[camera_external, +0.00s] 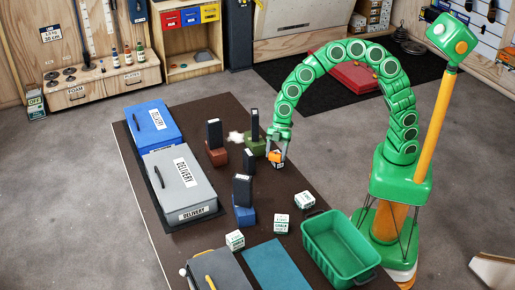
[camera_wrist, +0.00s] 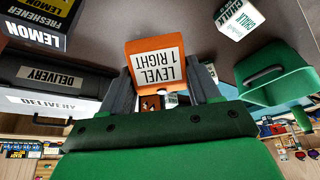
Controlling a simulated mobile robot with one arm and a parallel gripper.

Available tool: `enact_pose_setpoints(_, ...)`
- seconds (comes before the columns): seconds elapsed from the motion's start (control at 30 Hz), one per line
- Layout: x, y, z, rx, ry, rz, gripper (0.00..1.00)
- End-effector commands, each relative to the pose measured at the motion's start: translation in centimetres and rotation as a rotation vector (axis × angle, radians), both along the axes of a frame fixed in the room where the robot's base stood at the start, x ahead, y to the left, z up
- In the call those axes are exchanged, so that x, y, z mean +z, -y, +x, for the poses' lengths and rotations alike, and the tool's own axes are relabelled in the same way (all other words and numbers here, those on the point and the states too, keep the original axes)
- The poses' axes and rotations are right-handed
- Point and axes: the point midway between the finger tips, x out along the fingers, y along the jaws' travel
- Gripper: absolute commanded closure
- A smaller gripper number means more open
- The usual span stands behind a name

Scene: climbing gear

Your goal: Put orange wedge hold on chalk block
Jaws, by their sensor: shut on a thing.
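My gripper (camera_external: 276,150) hangs above the dark table and is shut on the orange wedge hold (camera_external: 277,158). In the wrist view the orange wedge hold (camera_wrist: 158,68) sits between the two grey fingers (camera_wrist: 162,98), its white "LEVEL 1 RIGHT" label upside down. Several small white chalk blocks with green print lie on the table: one (camera_external: 305,200) near the green bin, one (camera_external: 281,225) left of it, and one (camera_external: 235,240) further left and nearer the front. A chalk block (camera_wrist: 237,20) shows at the top right of the wrist view. The hold is apart from them all.
A green bin (camera_external: 340,245) stands right of the chalk blocks. Upright black boxes on coloured bases (camera_external: 216,157) stand left of my gripper. Grey (camera_external: 178,188) and blue (camera_external: 153,125) delivery boxes line the left. A teal sheet (camera_external: 277,266) lies in front.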

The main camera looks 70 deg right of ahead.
Motion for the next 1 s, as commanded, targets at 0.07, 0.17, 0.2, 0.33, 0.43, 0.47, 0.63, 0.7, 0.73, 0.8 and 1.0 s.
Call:
enact_pose_setpoints(0.07,0.5,0.1,-2.3,0.071,0.003,0.004,0.69)
enact_pose_setpoints(0.17,0.7,0.2,-5.3,0.167,-0.001,0.003,0.69)
enact_pose_setpoints(0.2,0.8,0.2,-6.6,0.207,-0.001,0.004,0.69)
enact_pose_setpoints(0.33,1.2,0.3,-10.6,0.338,0.003,0.003,0.69)
enact_pose_setpoints(0.43,1.5,0.4,-13.8,0.442,0.002,0.003,0.69)
enact_pose_setpoints(0.47,1.7,0.5,-14.7,0.473,0.005,0.004,0.69)
enact_pose_setpoints(0.63,2.0,0.8,-20.1,0.648,0.002,0.002,0.69)
enact_pose_setpoints(0.7,2.2,0.9,-21.9,0.708,0.003,0.003,0.69)
enact_pose_setpoints(0.73,2.3,1.0,-22.6,0.731,0.003,0.003,0.69)
enact_pose_setpoints(0.8,2.3,1.2,-24.1,0.778,0.001,0.002,0.69)
enact_pose_setpoints(1.0,2.3,1.3,-26.0,0.846,0.000,0.002,0.69)
